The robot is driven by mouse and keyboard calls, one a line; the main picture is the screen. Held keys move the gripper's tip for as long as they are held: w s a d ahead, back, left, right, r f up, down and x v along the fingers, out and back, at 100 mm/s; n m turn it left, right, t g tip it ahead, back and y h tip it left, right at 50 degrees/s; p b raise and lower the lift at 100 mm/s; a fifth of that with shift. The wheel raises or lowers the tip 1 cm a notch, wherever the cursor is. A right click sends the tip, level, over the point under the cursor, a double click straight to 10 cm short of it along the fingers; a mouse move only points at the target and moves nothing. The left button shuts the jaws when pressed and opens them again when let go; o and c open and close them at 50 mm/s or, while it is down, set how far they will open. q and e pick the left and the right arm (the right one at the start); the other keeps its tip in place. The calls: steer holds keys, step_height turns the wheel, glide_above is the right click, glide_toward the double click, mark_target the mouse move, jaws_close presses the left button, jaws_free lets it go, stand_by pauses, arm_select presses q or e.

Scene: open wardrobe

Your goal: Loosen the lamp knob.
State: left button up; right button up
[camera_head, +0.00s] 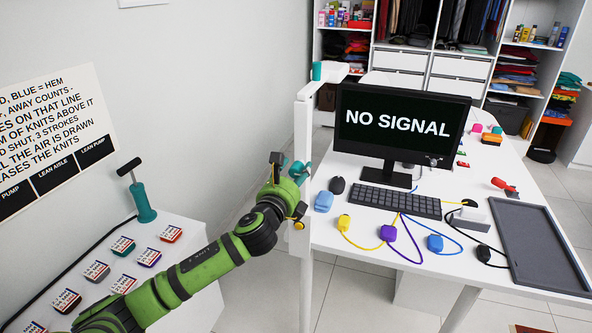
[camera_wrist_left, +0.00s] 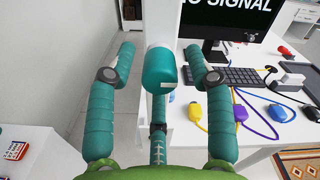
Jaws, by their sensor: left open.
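The white lamp post (camera_head: 304,130) stands upright at the near left corner of the desk, with a teal piece at its top. In the left wrist view a rounded teal knob (camera_wrist_left: 161,72) sits in front of the white post (camera_wrist_left: 175,20). My left gripper (camera_head: 294,190) is at the post. In the wrist view its teal fingers (camera_wrist_left: 160,52) are spread, one on each side of the knob and one below, with visible gaps at the sides. In the head view the knob cannot be told apart from the teal fingers. My right gripper is not in view.
The white desk (camera_head: 345,250) holds a monitor (camera_head: 400,120), a keyboard (camera_head: 398,200), a dark tray (camera_head: 540,245) and several coloured cabled blocks close to the post. A white cabinet (camera_head: 190,235) with small labelled blocks and a teal hand pump (camera_head: 144,205) stands at left. Wardrobe shelves fill the back.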

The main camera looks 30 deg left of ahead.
arm_select(q)
steer(key=shift+c, duration=0.4)
jaws_close()
steer(key=n, duration=0.3)
steer(key=shift+f, duration=0.1)
steer(key=n, duration=1.4)
steer(key=shift+o, duration=0.8)
jaws_free()
steer(key=shift+c, duration=0.4)
